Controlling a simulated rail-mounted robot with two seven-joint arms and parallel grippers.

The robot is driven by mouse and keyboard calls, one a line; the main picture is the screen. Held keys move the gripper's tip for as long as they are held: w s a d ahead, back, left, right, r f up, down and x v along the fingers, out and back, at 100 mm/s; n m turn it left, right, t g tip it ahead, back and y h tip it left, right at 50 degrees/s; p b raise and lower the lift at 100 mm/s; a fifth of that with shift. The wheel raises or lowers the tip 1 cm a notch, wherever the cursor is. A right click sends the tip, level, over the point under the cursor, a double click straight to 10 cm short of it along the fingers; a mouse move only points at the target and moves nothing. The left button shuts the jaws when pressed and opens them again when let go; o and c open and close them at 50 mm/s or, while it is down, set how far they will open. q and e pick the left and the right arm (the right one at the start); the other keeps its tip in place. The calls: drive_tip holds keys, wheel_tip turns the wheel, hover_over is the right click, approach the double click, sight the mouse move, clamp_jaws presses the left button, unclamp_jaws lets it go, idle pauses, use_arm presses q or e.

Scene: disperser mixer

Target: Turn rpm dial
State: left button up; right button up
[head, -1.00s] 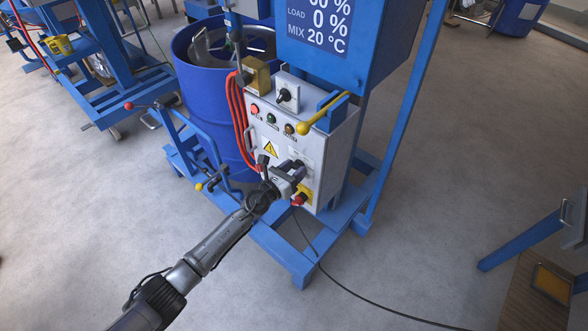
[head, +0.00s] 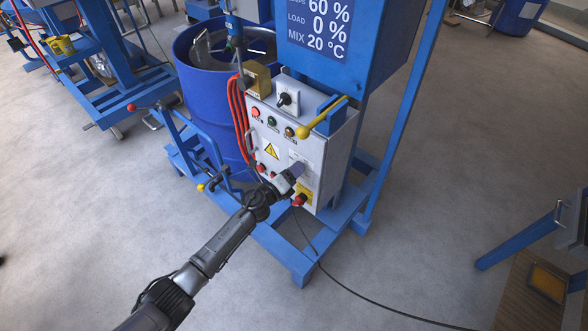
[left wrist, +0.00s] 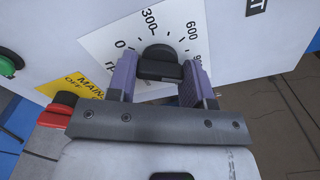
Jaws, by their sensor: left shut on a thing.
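The rpm dial (left wrist: 160,64) is a black knob on a white scale plate marked 0, 300, 600 and a partly hidden 900 in the left wrist view. My left gripper (left wrist: 158,80) has its two purple-grey fingers on either side of the knob and is shut on it. In the head view, my left gripper (head: 294,172) is at the lower front of the white control box (head: 328,160), and it hides the dial there. The display (head: 318,30) above reads 60 %, load 0 % and mix 20 °C. My right gripper is not in view.
A red main switch on a yellow plate (head: 302,199) sits just below the gripper. Several buttons, a black rotary switch (head: 287,100) and a yellow-handled lever (head: 322,118) are higher on the box. A blue drum (head: 210,95) stands to the left.

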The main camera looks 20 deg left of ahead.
use_arm(q)
drive_tip(key=n+p, duration=0.4)
drive_tip(key=n, duration=0.7)
drive_tip(key=shift+f+n+p, duration=0.1)
drive_tip(key=shift+n+p, duration=0.2)
idle(0.4)
drive_tip(key=o, duration=0.9)
